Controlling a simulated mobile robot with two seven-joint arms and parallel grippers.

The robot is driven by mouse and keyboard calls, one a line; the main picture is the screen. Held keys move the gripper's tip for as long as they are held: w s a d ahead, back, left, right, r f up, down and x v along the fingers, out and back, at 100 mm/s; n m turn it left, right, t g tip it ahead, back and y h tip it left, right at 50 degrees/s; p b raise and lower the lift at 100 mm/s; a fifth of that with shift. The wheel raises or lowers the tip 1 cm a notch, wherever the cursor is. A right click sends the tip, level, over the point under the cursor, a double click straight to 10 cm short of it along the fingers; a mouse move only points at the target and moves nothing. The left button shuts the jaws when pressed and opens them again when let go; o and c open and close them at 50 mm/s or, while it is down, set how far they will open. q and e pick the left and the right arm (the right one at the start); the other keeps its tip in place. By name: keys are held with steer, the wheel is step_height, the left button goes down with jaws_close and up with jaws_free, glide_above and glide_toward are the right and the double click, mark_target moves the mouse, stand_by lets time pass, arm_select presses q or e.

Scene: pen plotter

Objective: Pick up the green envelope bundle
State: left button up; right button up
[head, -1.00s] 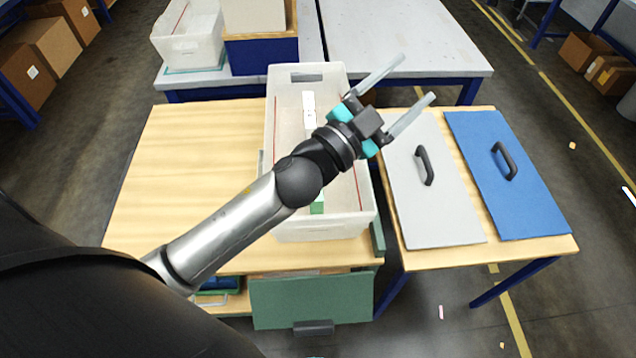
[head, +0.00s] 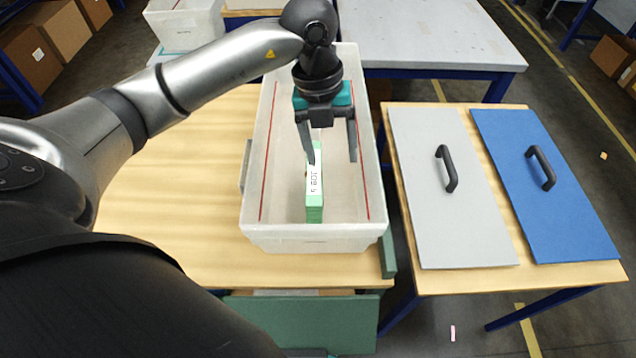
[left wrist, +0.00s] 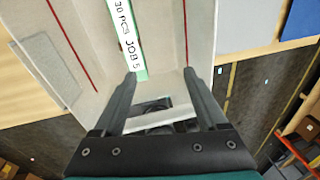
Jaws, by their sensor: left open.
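The green envelope bundle (head: 314,212) stands in the white tote (head: 259,228), with a white label reading "JOB 5" on top. In the left wrist view the bundle's label (left wrist: 126,38) and a thin green edge show ahead of the fingers. My left gripper (head: 333,160) points down over the tote, open and empty. Its left finger overlaps the bundle's far part in the head view; the right finger is clear to its right. In the wrist view the left fingertip (left wrist: 160,75) lines up with the bundle's near end. Contact cannot be told. My right gripper is out of view.
The tote has red lines along its inside walls and stands on a wooden table (head: 190,230). A grey panel (head: 455,225) and a blue panel (head: 560,215), each with a black handle, lie to the right. Another white tote (head: 185,25) stands behind.

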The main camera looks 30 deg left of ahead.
arm_select(q)
steer(key=n+y, duration=0.1)
steer(key=y, duration=0.1)
glide_above(311, 173)
steer(key=shift+f, duration=0.45)
step_height(311, 173, down, 8)
steer(key=shift+r+b, duration=0.1)
steer(key=shift+b, duration=0.85)
steer(key=shift+w+f+b, duration=0.25)
steer(key=shift+f+b, duration=0.1)
steer(key=shift+f, duration=1.25)
steer(key=shift+w+f+b, duration=0.2)
steer(key=shift+f+b, duration=0.15)
steer(key=shift+f, duration=1.25)
jaws_close()
